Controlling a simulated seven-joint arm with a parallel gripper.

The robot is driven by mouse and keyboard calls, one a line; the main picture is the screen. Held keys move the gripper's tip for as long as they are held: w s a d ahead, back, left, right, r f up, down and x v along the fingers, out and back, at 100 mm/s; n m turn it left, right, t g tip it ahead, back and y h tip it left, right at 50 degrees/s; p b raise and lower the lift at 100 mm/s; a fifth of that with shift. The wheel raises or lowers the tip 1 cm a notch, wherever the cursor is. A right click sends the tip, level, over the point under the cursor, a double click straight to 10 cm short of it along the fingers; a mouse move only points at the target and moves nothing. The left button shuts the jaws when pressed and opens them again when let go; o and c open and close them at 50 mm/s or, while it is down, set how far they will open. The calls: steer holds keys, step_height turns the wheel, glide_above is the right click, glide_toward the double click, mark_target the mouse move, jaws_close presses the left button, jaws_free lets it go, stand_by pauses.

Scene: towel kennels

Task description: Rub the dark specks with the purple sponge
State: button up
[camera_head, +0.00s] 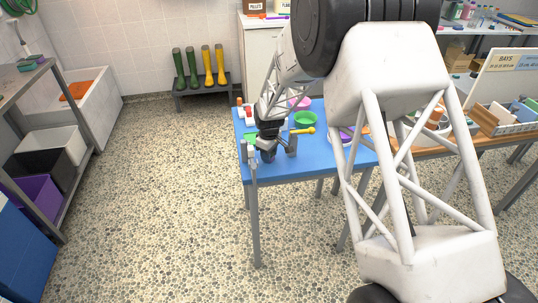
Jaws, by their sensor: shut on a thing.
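My gripper (268,154) is low over the left front part of the blue table top (312,168), fingers pointing down. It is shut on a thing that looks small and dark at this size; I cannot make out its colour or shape. I cannot pick out the purple sponge for certain. A purple item (346,133) shows on the table to the right, partly behind my arm, and I cannot tell what it is. No dark specks can be told apart on the blue surface; the gripper hides the patch below it.
Near the gripper are a green bowl (305,119), a yellow tool (302,131), a pink item (300,102) and a green flat piece (250,138). A wooden table with a wire basket (502,124) stands right. The blue table's front middle is clear.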

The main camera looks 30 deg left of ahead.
steer(key=shift+w+a+r, duration=0.2)
steer(key=shift+a, duration=0.05)
steer(key=shift+w+a+f, duration=0.15)
steer(key=shift+w, duration=0.05)
steer(key=shift+w+a, duration=0.65)
steer(key=shift+a, duration=0.05)
step_height(320, 180, up, 8)
steer(key=shift+d, duration=0.1)
